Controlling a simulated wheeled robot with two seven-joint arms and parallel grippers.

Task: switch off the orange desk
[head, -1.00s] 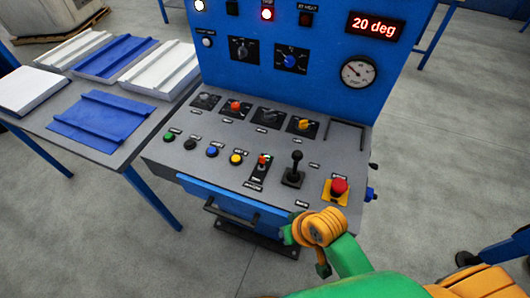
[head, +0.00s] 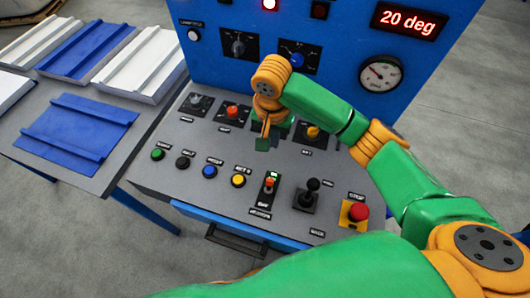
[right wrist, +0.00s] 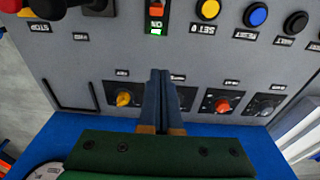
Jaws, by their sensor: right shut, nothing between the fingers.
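The console desk (head: 180,175) is grey with blue sides; I see no orange desk surface. On it stands a small orange-red toggle switch (head: 270,182) with a lit green part. In the right wrist view, upside down, the toggle (right wrist: 156,10) has a green "ON" label (right wrist: 156,29). An orange-red knob (head: 232,112) and a yellow-orange knob (head: 313,131) sit in the row behind. My right gripper (head: 263,143) is shut and empty, fingers down over the console between these knobs, behind the toggle. It also shows in the right wrist view (right wrist: 160,75). My left gripper is not in view.
Green, black, blue and yellow buttons (head: 238,181) line the console left of the toggle. A black joystick (head: 309,193) and red stop button (head: 359,211) are to its right. The blue upright panel (head: 340,70) rises behind. A table (head: 50,150) with panels stands left.

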